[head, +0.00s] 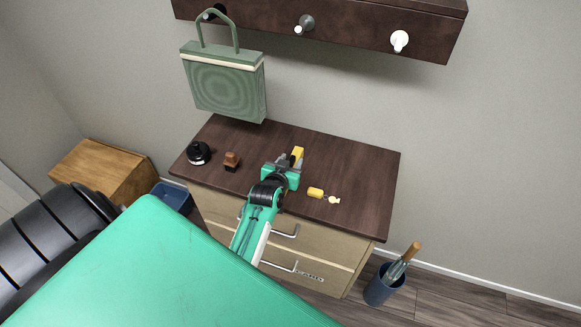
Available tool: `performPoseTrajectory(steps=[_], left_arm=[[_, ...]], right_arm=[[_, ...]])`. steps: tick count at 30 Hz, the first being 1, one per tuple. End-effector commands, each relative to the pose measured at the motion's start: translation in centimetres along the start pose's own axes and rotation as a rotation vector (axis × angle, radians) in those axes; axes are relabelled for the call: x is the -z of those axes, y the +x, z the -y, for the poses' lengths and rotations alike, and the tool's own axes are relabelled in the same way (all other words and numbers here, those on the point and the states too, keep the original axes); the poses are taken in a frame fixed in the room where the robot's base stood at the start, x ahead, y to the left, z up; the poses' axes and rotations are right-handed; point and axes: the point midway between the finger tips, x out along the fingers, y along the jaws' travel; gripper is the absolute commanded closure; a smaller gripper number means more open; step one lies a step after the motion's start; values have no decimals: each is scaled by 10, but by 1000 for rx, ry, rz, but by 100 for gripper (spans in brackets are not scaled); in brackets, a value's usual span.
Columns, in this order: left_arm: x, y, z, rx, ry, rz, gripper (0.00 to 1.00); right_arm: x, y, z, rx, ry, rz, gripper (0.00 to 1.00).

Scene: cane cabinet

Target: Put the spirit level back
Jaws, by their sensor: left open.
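A yellow block-like piece (297,153), likely the spirit level, is on the dark cabinet top (350,165) just beyond my left gripper (288,164). The gripper hides part of it. My left gripper is open at this piece; I cannot tell whether its fingers touch it. A smaller yellow piece (315,193) with a pale round end (334,200) lies to the right of the gripper. My right gripper is not in view.
A black round object (198,152) and a small brown object (232,161) stand on the left of the top. A green bag (223,85) hangs from the hook rail (350,27) above. A blue bin (378,291) stands right of the drawers. The top's right side is clear.

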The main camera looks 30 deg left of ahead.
Motion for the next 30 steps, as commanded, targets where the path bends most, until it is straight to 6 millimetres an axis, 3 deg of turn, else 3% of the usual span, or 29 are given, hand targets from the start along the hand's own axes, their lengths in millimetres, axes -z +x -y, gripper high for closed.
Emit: performPoseTrajectory(steps=[9,15,16,30], left_arm=[[0,4,0,0,0,-1,58],[0,4,0,0,0,0,97],[0,4,0,0,0,0,100],[10,2,0,0,-1,-4,100]], right_arm=[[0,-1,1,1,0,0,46],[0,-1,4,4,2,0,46],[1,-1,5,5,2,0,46],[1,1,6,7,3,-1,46]])
